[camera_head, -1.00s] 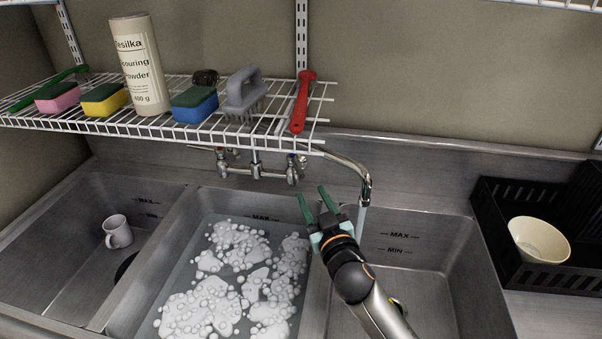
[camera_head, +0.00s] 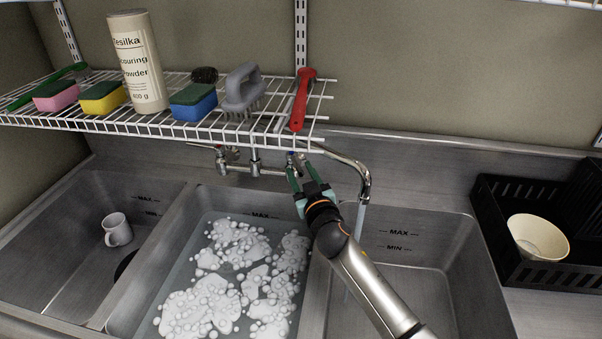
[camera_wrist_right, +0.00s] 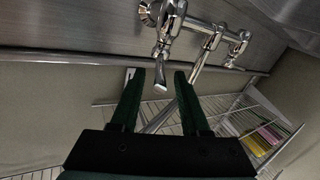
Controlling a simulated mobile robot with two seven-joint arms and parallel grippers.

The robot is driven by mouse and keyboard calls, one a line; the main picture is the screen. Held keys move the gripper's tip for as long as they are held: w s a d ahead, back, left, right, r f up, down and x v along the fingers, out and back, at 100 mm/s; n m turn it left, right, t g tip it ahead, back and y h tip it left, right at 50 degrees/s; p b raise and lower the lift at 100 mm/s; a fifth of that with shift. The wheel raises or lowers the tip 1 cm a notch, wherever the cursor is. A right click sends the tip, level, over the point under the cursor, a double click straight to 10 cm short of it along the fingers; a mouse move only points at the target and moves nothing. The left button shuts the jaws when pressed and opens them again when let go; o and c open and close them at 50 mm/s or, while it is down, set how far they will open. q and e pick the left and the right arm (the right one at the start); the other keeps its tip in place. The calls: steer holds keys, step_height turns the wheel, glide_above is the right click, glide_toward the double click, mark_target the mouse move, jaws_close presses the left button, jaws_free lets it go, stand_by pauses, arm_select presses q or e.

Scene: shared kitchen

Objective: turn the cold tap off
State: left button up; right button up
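The chrome mixer (camera_head: 258,168) is on the back wall behind the sinks. Its right tap, with a small blue mark, is the cold tap; it is mostly hidden by my right gripper (camera_head: 298,168) in the head view. In the right wrist view the cold tap's lever (camera_wrist_right: 161,80) shows just beyond and between the tips of my right gripper (camera_wrist_right: 158,78). That gripper is open and empty; contact with the lever cannot be told. A thin stream of water (camera_head: 360,217) falls from the curved spout (camera_head: 364,180). My left gripper is not in view.
A wire shelf (camera_head: 262,128) hangs low over the taps, holding a red-handled tool (camera_head: 301,100), a grey brush (camera_head: 241,90), sponges and a scouring powder can (camera_head: 137,62). The middle sink holds foam (camera_head: 235,270). A black rack (camera_head: 510,255) with a bowl (camera_head: 538,238) stands right.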

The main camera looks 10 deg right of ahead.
jaws_close()
stand_by(1.2)
